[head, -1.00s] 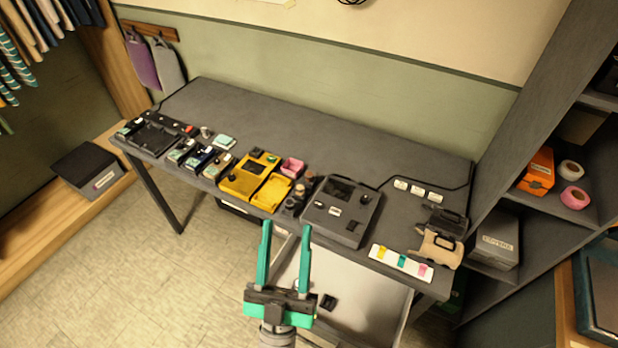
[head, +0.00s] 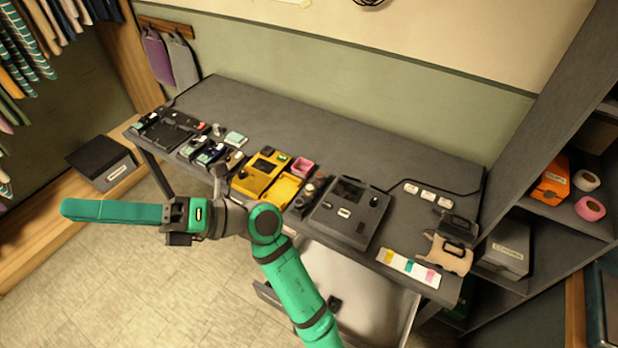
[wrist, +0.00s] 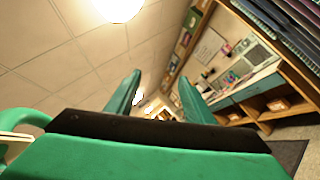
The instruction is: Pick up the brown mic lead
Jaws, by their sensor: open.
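I cannot pick out a brown mic lead with certainty in either view. Small dark and brownish round items (head: 308,190) stand in a dark tray on the table, between the yellow cases and the large dark case, too small to tell apart. My gripper (head: 68,210) is in front of the table's left part in the head view, pointing left, away from the items. In the wrist view its two green fingers (wrist: 158,85) are apart with nothing between them. My arm hides part of the table's front edge.
The dark table (head: 300,130) has a clear back strip. A yellow case (head: 256,172), a large dark case (head: 345,212), a colour-tabbed white strip (head: 408,266) and a tan pouch (head: 449,254) line its front. Shelves (head: 530,225) stand right; a lidded box (head: 103,167) sits left.

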